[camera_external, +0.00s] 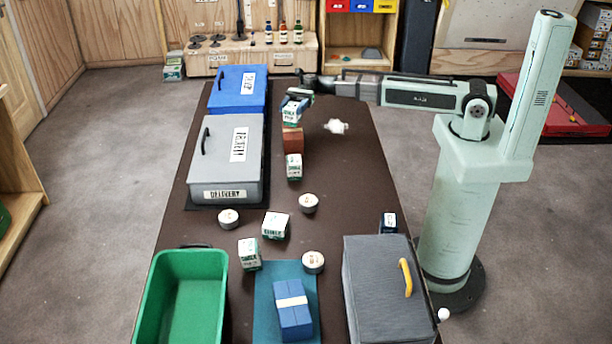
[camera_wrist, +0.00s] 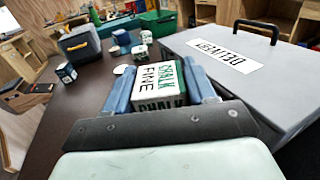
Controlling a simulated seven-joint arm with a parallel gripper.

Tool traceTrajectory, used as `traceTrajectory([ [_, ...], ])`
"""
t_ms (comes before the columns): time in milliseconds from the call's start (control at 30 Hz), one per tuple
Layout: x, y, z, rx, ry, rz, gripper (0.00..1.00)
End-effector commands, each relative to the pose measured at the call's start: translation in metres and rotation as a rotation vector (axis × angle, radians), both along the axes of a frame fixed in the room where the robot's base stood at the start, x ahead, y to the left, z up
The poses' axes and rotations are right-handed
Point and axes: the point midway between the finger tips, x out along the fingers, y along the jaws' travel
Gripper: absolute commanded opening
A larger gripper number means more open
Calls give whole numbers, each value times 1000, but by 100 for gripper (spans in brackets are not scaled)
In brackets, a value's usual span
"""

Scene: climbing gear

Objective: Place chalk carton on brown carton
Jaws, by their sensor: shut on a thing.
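My gripper (camera_external: 296,98) is shut on a white and green chalk carton (camera_external: 290,113). In the wrist view the carton (camera_wrist: 160,86) sits between the two blue fingers, with "FINE CHALK" lettering showing. The brown carton is not visible in the wrist view.
The grey delivery case (camera_external: 220,180) and blue case (camera_external: 232,92) are close on the left. More cartons and round tins stand nearer the front.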

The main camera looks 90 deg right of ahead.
Motion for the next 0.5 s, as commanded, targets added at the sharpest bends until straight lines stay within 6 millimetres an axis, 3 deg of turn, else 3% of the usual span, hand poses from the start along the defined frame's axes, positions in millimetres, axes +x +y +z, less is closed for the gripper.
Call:
traceTrajectory([
  [233,0,0,-26,0,1,0,22],
  [500,0,0,-29,0,-1,0,22],
])
